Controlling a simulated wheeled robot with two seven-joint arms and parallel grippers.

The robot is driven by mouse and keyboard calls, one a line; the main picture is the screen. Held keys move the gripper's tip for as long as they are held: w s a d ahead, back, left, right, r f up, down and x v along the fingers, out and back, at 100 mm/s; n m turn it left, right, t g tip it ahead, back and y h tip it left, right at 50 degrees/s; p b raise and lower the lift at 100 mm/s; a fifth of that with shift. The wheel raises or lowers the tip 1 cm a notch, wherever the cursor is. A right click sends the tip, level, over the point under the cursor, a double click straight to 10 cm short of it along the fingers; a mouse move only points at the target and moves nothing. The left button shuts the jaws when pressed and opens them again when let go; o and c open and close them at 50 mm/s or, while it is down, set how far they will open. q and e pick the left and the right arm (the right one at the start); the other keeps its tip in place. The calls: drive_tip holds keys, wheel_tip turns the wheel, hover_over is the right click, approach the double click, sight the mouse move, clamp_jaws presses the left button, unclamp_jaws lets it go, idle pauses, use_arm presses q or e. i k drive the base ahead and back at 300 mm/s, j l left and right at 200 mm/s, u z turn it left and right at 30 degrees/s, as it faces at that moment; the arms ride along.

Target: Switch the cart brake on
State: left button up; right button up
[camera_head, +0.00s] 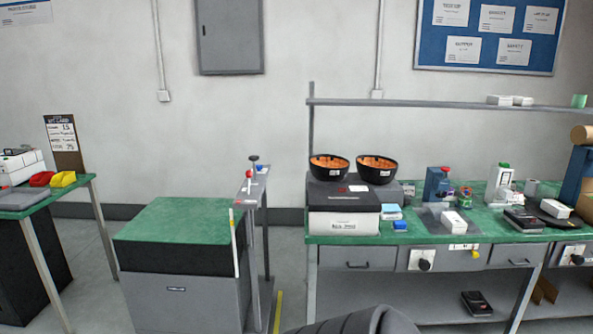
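A low cabinet with a green top (178,222), a black upper part and a grey front stands in the middle left of the head view. Beside it on the right is a narrow grey stand (250,192) on upright posts. On top of it are a small dark-topped lever (254,161) and a red knob (249,174). I cannot tell which part is the cart brake, nor whether it is on or off. Neither of my grippers shows in this view.
A green-topped workbench (405,230) on the right bears two bowls with orange contents, dark and white boxes and small tools. Another green-topped table (70,192) is at the left. A yellow floor strip (277,312) runs beside the stand. Bare floor lies between the left table and the cabinet.

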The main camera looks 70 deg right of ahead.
sight(248, 173)
drive_tip(key=z, duration=1.95)
